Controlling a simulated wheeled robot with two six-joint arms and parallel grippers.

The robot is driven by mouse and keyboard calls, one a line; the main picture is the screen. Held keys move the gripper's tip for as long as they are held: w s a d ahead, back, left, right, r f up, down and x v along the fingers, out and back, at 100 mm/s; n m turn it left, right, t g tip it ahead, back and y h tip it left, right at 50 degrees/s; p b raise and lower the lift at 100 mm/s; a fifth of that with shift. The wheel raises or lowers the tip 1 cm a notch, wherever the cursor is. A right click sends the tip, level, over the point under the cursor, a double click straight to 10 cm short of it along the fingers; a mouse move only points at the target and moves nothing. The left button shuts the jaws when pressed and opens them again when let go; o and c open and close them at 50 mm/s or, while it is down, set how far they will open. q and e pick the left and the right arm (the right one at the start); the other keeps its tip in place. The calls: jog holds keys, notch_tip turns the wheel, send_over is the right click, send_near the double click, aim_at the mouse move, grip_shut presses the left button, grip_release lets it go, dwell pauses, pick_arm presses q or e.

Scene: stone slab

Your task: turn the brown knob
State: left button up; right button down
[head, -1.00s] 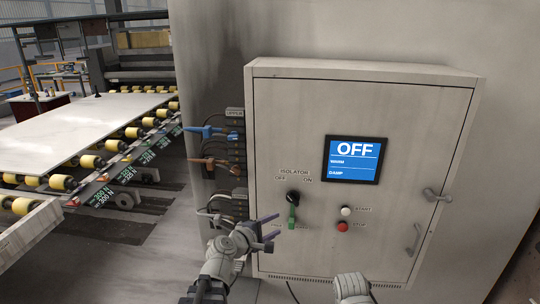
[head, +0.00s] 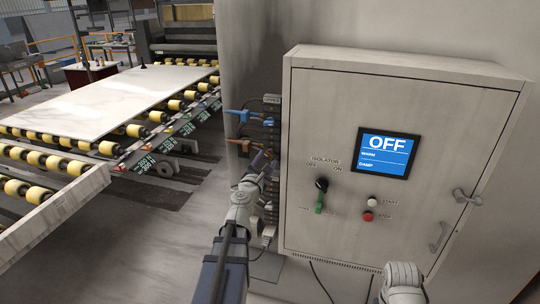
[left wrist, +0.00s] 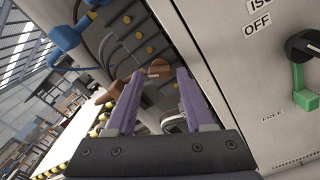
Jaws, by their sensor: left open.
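The brown knob (head: 240,143) is on the side of the grey control cabinet, just below a blue knob (head: 234,116). Its brown end also shows in the left wrist view (left wrist: 104,94), left of the fingers. A rounder brown part (left wrist: 158,68) shows between the fingertips; I cannot tell whether it belongs to the same knob. My left gripper (head: 260,160) is at the cabinet's left side, slightly below and right of the brown knob. In the left wrist view, its purple fingers (left wrist: 156,82) are apart with nothing visibly held.
The cabinet front (head: 330,225) has a screen (head: 387,155) reading OFF, a black isolator switch (head: 321,184) with a green tag, and start and stop buttons. Cables and connectors line its left side. A roller conveyor (head: 110,147) with a stone slab (head: 110,98) stands at left.

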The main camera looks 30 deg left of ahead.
aim_at(269, 156)
pick_arm(q)
jog(key=x, duration=0.4)
jog(key=shift+w, duration=0.15)
jog(key=shift+c, duration=0.3)
grip_shut()
